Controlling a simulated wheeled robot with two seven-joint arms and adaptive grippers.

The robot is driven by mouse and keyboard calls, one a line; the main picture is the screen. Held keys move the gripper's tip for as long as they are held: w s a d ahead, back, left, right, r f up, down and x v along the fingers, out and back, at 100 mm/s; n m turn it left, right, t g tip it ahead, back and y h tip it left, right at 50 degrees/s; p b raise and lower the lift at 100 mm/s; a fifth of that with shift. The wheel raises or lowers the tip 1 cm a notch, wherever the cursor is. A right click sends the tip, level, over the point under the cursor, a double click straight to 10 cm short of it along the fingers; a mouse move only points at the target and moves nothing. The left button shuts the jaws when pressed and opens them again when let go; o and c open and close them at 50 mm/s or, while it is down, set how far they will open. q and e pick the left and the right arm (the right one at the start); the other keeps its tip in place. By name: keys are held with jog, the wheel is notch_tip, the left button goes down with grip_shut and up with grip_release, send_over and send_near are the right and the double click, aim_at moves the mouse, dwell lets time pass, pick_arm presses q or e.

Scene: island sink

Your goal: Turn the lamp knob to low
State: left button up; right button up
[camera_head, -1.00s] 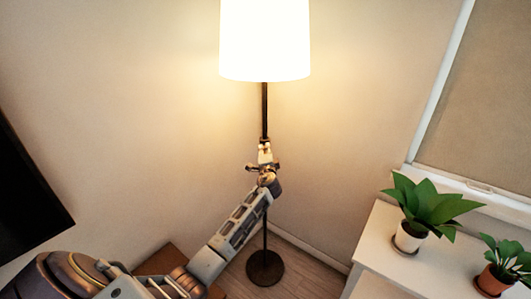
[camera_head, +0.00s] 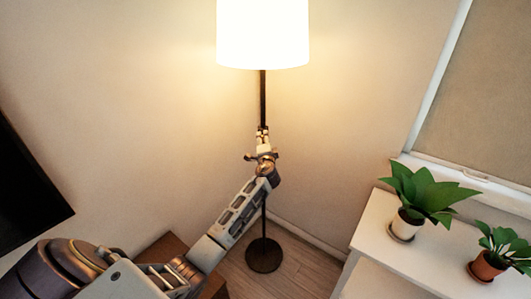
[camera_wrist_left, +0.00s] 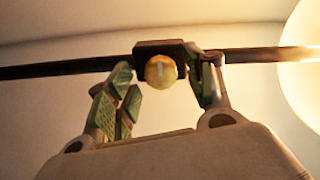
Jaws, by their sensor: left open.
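The lit floor lamp (camera_head: 262,35) has a white shade on a thin dark pole and a round dark base (camera_head: 263,255). In the left wrist view a round brass knob (camera_wrist_left: 161,71) with a light mark across its face sits on a dark block (camera_wrist_left: 158,47) on the pole. My left gripper (camera_head: 262,132) is at the pole below the shade. In the left wrist view its two green-padded fingers are apart, one on each side of the knob. Whether they touch it I cannot tell. The knob is hidden behind the gripper in the head view. My right gripper is not in view.
A white shelf (camera_head: 372,240) at the right holds two potted plants (camera_head: 430,192) (camera_head: 505,250). A dark screen (camera_head: 25,190) is at the left edge. A brown wooden piece (camera_head: 165,250) stands beside my left arm. Walls meet behind the lamp.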

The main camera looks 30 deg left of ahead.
pick_arm(q)
jog(key=v, duration=1.1)
jog(key=shift+s+d, duration=0.2)
jog(key=shift+r, duration=0.1)
dwell(0.5)
